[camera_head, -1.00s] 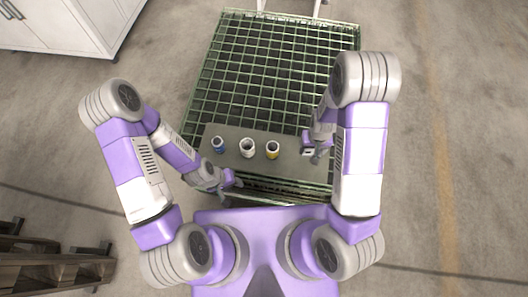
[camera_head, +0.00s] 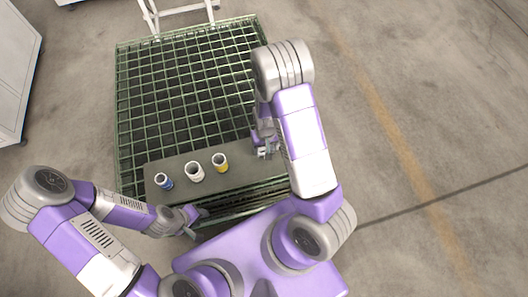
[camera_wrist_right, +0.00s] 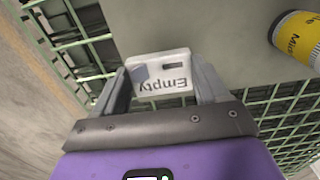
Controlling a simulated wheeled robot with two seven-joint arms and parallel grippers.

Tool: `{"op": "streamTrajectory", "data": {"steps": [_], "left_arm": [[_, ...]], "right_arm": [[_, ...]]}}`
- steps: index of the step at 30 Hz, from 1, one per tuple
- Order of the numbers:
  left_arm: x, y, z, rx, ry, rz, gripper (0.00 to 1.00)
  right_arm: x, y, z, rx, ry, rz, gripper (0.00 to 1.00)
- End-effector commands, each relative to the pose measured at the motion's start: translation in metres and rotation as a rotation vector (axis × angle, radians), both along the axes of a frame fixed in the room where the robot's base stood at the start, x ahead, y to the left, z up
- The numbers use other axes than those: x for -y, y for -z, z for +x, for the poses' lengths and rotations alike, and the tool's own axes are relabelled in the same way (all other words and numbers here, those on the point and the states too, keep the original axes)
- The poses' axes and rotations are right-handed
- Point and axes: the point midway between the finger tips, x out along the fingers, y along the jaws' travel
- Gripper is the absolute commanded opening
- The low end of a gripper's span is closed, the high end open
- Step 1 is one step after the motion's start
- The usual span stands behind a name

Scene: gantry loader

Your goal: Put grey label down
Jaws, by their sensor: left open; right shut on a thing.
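A pale label (camera_wrist_right: 160,72) with the word "Empty" and a darker grey patch is between the fingers of my right gripper (camera_wrist_right: 155,85) in the right wrist view. The gripper is shut on it. In the head view the right gripper (camera_head: 265,152) is at the right end of the grey board (camera_head: 225,184), beside the cups. I cannot tell whether the label touches the board. My left gripper (camera_head: 197,218) is open and empty at the front edge of the mesh cart, near the board's left part.
Blue (camera_head: 163,181), white (camera_head: 195,172) and yellow (camera_head: 220,162) containers stand in a row on the board. The yellow one also shows in the wrist view (camera_wrist_right: 297,38). A green mesh cart (camera_head: 185,85) lies behind. Clear floor is to the right.

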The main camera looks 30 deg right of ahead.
Motion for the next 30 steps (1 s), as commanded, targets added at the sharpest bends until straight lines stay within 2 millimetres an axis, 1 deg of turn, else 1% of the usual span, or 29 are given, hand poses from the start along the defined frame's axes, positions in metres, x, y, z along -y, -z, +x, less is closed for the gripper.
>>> {"op": "streamTrajectory", "data": {"steps": [4,9,11,17,21,22,26,27,30], "left_arm": [[0.0,0.005,0.0,0.0,0.0,0.0,0.43],[0.0,0.013,0.0,0.0,0.0,0.0,0.43],[0.0,0.013,0.0,0.0,0.0,0.0,0.43],[0.0,0.012,0.0,0.0,0.0,0.0,0.43],[0.0,0.016,0.0,0.0,0.0,0.0,0.43],[0.0,0.016,0.0,0.0,0.0,0.0,0.43],[0.0,0.015,0.0,0.0,0.0,0.0,0.43],[0.0,0.015,0.0,0.0,0.0,0.0,0.43],[0.0,0.015,0.0,0.0,0.0,0.0,0.43]], "right_arm": [[-0.001,0.013,-0.001,-0.003,0.0,0.001,0.44],[0.0,0.038,0.0,-0.002,0.002,0.0,0.44],[0.0,0.04,0.0,-0.001,0.001,0.001,0.44],[-0.001,0.039,0.0,0.0,0.0,0.001,0.44],[0.0,0.043,0.0,0.0,0.0,0.001,0.44],[-0.001,0.043,0.0,0.0,0.0,0.001,0.77],[-0.001,0.042,0.0,0.0,0.0,0.001,0.96],[-0.001,0.042,0.0,0.0,0.0,0.001,0.99],[-0.001,0.042,0.0,0.0,0.0,0.001,0.99]]}}
